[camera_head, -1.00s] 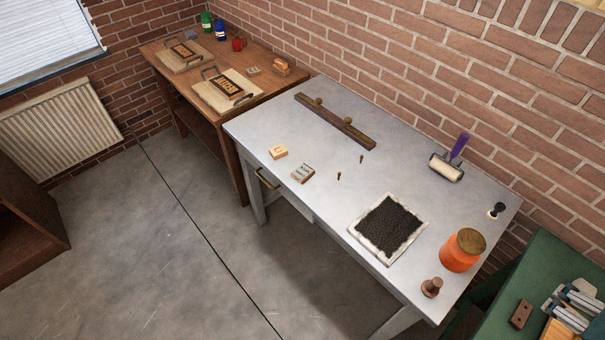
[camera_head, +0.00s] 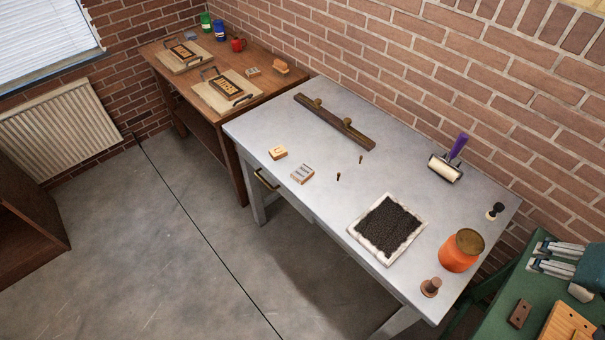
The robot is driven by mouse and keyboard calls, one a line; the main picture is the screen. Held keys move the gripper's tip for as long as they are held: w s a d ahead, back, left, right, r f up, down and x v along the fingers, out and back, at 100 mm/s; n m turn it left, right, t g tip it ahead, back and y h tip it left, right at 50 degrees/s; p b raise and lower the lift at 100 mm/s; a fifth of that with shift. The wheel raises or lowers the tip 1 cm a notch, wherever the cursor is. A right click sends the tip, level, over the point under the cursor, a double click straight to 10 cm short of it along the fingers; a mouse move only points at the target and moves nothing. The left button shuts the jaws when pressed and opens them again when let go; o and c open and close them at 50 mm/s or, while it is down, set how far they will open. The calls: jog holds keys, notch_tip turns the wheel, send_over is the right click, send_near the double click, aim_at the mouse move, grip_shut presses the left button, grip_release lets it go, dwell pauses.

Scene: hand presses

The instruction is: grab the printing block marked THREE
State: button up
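I cannot pick out a block that clearly reads THREE. On the brown table, a dark-edged block with raised letters (camera_head: 230,85) lies on the nearer pale press board, and a similar lettered block (camera_head: 182,52) lies on the farther one. I cannot read either surely. At the bottom right, an orange-brown wooden block (camera_head: 570,326) on the green surface is cut off by the picture edge, with no marking readable. My gripper (camera_head: 538,256) is above the green surface beyond that block, its grey fingers apart and nothing seen between them.
The grey table (camera_head: 290,235) holds a small wooden block (camera_head: 277,153), a grey type block (camera_head: 302,174), a long dark bar (camera_head: 335,122), an inked slab (camera_head: 388,230), a roller (camera_head: 446,167) and an orange jar (camera_head: 461,251). A brown block (camera_head: 519,313) lies on the green surface (camera_head: 500,290).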

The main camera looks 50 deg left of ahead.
jog(key=w+a+n+g+y, duration=0.15)
jog(key=w+a, duration=0.25)
jog(key=a, duration=0.5)
jog(key=w+a+n+g+h, duration=0.1)
jog(key=w+a+n, duration=0.25)
jog(key=a, duration=0.45)
jog(key=w+a+f+n+g+p, duration=0.1)
jog(key=a+f+n, duration=0.1)
jog(key=a, duration=0.8)
jog(key=w+a+f+n+g+p, duration=0.1)
jog(key=w+a+f+n, duration=0.1)
jog(key=a, duration=0.7)
jog(key=n+g+h, duration=0.1)
jog(key=n+g, duration=0.1)
jog(key=n, duration=0.6)
send_near(303, 172)
jog(key=shift+f+p, duration=0.1)
jog(key=shift+p, duration=0.25)
jog(key=shift+s+a+f, duration=0.2)
jog(key=shift+a+f, duration=0.05)
jog(key=shift+f, duration=1.3)
